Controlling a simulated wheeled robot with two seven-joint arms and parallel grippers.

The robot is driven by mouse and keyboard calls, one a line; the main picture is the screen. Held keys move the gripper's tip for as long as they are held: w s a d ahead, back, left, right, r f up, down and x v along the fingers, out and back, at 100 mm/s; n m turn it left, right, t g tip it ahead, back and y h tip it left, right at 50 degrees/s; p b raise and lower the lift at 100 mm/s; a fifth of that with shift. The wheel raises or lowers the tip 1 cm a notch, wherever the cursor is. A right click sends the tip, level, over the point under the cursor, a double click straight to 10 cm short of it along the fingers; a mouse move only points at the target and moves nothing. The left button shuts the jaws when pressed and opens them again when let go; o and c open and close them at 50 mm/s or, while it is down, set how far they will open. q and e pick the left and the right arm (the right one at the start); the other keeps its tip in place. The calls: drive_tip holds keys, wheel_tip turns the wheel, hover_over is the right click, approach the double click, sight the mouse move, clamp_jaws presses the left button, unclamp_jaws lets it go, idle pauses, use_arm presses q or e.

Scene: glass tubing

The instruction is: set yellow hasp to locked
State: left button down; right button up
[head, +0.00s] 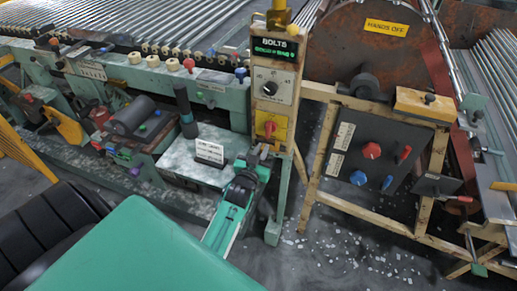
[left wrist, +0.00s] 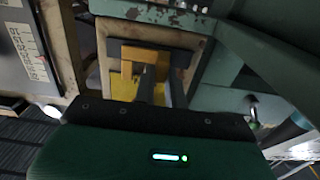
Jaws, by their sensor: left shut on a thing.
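My left gripper (head: 262,152) reaches up to the lower end of the beige control post (head: 284,100), just below a yellow plate with a red knob (head: 270,128). In the left wrist view its two dark fingers (left wrist: 161,88) are closed on a yellow part, which I take to be the yellow hasp (left wrist: 146,54). A dark bar lies across the hasp, and a yellow plate (left wrist: 123,85) shows behind the fingers. The fingers hide much of the hasp, so I cannot tell its exact setting. My right gripper is in neither view.
A dark panel with red and blue knobs (head: 368,160) stands right of the post on a beige frame. A green bench (head: 200,165) with a white label block lies to the left. Green framework (left wrist: 250,55) is close beside the gripper in the wrist view.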

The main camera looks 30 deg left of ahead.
use_arm(q)
drive_tip(key=shift+d, duration=0.15)
drive_tip(key=c, duration=1.4)
unclamp_jaws()
drive_tip(key=shift+d, duration=0.15)
drive_tip(key=shift+c, duration=0.2)
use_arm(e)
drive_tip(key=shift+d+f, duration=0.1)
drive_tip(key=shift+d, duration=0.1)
use_arm(q)
drive_tip(key=v, duration=1.3)
drive_tip(key=shift+s, duration=0.35)
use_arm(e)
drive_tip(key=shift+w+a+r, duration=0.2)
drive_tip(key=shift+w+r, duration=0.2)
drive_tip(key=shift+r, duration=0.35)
